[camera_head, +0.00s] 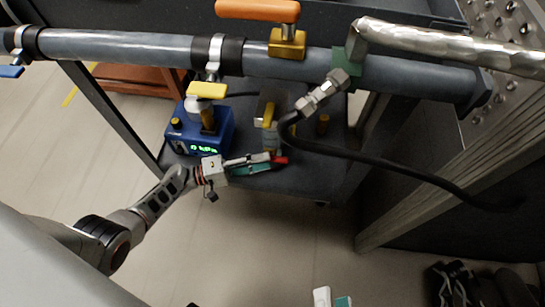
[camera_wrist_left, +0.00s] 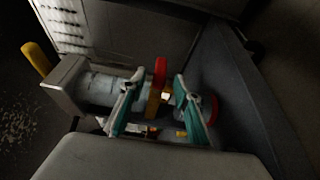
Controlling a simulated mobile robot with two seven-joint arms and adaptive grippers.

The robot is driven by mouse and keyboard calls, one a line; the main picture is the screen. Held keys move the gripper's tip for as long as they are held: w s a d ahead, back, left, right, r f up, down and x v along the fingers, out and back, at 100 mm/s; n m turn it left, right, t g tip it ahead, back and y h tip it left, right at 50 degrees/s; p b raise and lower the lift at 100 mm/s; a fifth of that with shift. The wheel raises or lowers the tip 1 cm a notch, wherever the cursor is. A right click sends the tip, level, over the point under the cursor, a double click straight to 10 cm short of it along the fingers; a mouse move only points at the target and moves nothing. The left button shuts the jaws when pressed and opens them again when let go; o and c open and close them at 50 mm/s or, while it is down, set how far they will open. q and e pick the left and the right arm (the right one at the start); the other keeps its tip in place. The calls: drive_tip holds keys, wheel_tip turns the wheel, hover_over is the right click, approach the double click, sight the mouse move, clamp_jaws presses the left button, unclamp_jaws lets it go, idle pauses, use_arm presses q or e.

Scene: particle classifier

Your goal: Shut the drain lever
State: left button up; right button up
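A small valve with a red handle (camera_head: 281,160), which looks like the drain lever, sits low beneath the pipe, at the fingertips of my left gripper (camera_head: 262,163). In the left wrist view, my left gripper (camera_wrist_left: 157,112) has its two teal-padded fingers spread apart. A red piece (camera_wrist_left: 160,72) and a brass fitting show between and beyond them, and another red piece (camera_wrist_left: 213,110) lies outside the right finger. I cannot tell whether a finger touches the lever. My right gripper (camera_head: 333,299) shows only its fingertips at the bottom edge.
A grey pipe (camera_head: 120,47) with an orange-handled valve (camera_head: 257,10) crosses above. A blue box with a green display (camera_head: 220,120) stands beside the left gripper on a dark shelf (camera_head: 320,178). A black hose (camera_head: 400,165) hangs to the right. Open floor lies in front.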

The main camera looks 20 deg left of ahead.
use_arm(q)
drive_tip(key=v, duration=0.7)
drive_tip(key=shift+s, duration=0.2)
drive_tip(key=shift+a, duration=0.1)
